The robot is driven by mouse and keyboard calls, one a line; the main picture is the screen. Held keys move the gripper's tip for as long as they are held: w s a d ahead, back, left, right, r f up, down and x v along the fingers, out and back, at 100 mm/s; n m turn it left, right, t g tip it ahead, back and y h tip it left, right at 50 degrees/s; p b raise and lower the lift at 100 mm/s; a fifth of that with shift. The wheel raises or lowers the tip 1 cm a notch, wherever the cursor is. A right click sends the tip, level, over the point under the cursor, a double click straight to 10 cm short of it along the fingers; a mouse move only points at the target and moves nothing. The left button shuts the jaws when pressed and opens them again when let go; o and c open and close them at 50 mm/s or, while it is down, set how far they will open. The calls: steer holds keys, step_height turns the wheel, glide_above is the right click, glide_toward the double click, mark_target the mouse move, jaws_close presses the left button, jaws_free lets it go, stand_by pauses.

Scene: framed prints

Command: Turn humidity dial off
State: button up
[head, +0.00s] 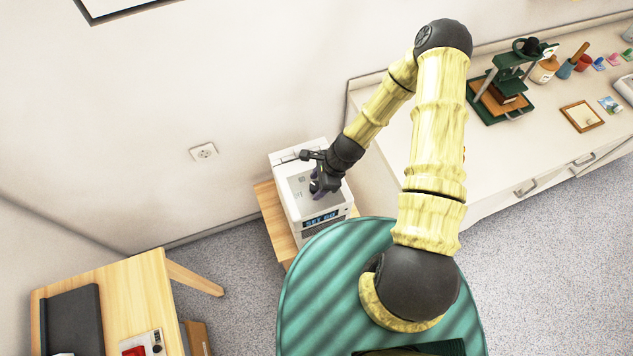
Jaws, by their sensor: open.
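A white box-shaped device (308,214) stands on a small wooden stand against the wall. Its front has a small dark display with blue characters (320,220), which I cannot read with certainty. My gripper (318,186) is open over the grey top panel of this device, close to it. A small purple part, perhaps the dial (316,190), shows at the fingertips. It is mostly hidden by my gripper, so I cannot tell its setting or whether the fingers touch it.
A wooden table (110,290) with a dark mat is at the lower left. A long white cabinet (540,150) at the right holds a green press (505,90), a frame (582,116) and small jars. A wall socket (204,152) is left of the device.

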steer(key=c, duration=1)
steer(key=shift+o, duration=0.2)
steer(key=shift+n, duration=0.4)
steer(key=n+g+b, duration=0.1)
steer(key=n, duration=0.2)
steer(key=n+g+h+b, duration=0.1)
steer(key=n, duration=0.1)
steer(key=shift+w+a+n, duration=0.1)
steer(key=shift+w+n, duration=0.1)
steer(key=shift+n, duration=0.2)
steer(key=n+g+b, duration=0.1)
steer(key=n, duration=0.1)
steer(key=n+g+h, duration=0.1)
steer(key=n, duration=0.2)
steer(key=shift+a+b, duration=0.1)
steer(key=shift+b, duration=0.3)
steer(key=shift+n, duration=0.3)
steer(key=o, duration=1)
steer(key=shift+c, duration=0.2)
